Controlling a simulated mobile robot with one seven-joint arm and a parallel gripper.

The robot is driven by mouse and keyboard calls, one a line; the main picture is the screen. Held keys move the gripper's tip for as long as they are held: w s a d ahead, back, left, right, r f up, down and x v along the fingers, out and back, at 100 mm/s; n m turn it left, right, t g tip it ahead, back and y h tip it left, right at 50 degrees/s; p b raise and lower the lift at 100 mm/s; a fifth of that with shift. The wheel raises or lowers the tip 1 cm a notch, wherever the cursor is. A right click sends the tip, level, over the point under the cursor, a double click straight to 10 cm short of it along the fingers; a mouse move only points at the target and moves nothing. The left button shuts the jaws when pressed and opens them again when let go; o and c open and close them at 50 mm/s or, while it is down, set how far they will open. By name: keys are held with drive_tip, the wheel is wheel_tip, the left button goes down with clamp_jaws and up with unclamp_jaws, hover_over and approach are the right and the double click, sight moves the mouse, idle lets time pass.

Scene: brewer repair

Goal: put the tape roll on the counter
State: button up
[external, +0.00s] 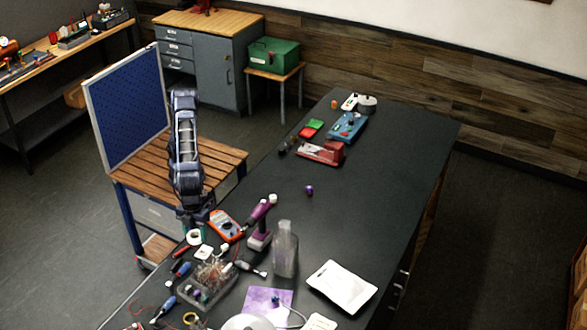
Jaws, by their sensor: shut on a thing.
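The tape roll (194,237), a small white ring with a dark greenish centre, is at the left edge of the dark counter (375,215). My gripper (193,226) reaches down from my arm at that edge and is shut on the tape roll. The fingers are small and partly hidden by my arm. I cannot tell whether the roll touches the counter top or is held just above it.
Near the roll are an orange multimeter (227,226), a purple drill (260,225), a clear bottle (285,250) and a bin of wires (208,285). A white tray (342,287) lies to the right. The counter's middle is mostly clear. A wooden cart with a blue pegboard (128,105) stands left.

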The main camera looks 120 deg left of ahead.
drive_tip(key=w+a+n, duration=0.4)
drive_tip(key=w+a, duration=0.8)
drive_tip(key=a, duration=0.3)
drive_tip(key=n+t+y, duration=0.1)
drive_tip(key=n, duration=0.9)
hover_over(338, 207)
drive_tip(key=f, duration=3.1)
drive_tip(key=shift+s+d, duration=0.15)
drive_tip(key=shift+s, duration=0.1)
drive_tip(key=o, duration=0.8)
drive_tip(key=shift+f, duration=0.1)
drive_tip(key=shift+o, duration=0.9)
